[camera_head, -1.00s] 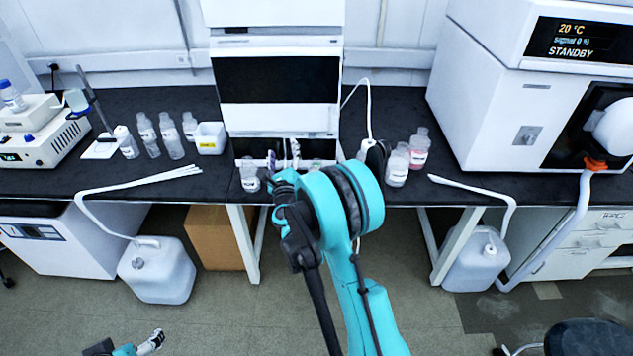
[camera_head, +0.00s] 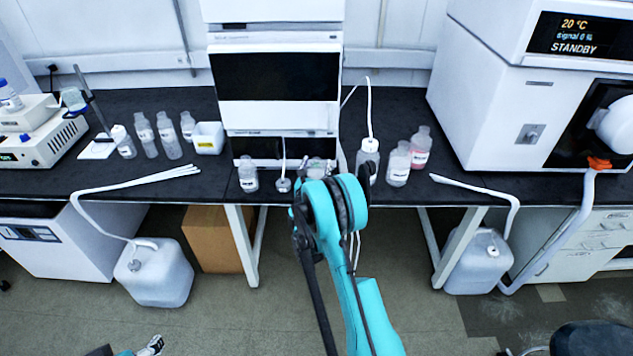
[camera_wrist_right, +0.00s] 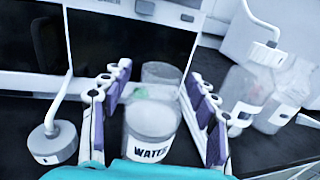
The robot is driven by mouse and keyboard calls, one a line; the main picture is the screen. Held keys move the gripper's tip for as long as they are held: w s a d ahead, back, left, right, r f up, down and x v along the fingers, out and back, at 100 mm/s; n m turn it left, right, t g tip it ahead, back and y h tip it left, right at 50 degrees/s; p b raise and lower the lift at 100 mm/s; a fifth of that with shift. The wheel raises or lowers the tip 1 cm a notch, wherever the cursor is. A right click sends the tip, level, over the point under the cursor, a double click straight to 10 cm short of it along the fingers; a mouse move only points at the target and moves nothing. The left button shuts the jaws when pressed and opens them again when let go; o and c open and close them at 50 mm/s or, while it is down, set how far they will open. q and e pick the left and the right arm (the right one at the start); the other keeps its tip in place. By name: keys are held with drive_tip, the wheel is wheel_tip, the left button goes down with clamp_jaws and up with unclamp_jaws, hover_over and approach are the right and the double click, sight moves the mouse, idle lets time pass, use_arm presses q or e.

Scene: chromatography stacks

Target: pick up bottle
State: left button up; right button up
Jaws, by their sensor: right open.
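A clear bottle (camera_wrist_right: 152,122) with a black-on-white WATER label stands between the fingers of my right gripper (camera_wrist_right: 158,76) in the right wrist view. The purple-padded fingers are spread wide on both sides of it, with gaps showing. Another clear shape with a bit of green (camera_wrist_right: 162,78) shows just behind it. In the head view my teal right arm hides most of the gripper; clear glassware (camera_head: 317,166) shows just above the arm at the bench front. My left gripper (camera_head: 150,346) shows only as a small piece at the bottom left edge; its opening cannot be made out.
A small bottle (camera_head: 247,174) stands left on the black bench (camera_head: 215,185). A tubed bottle (camera_head: 367,158) and two more bottles (camera_head: 398,166) (camera_head: 420,148) stand right. The white instrument stack (camera_head: 275,115) rises behind. A round grey tubed piece (camera_wrist_right: 52,143) sits left of the fingers.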

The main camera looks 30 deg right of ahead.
drive_tip(key=shift+w, duration=0.1)
drive_tip(key=shift+c, duration=0.4)
clamp_jaws()
drive_tip(key=shift+r, duration=0.1)
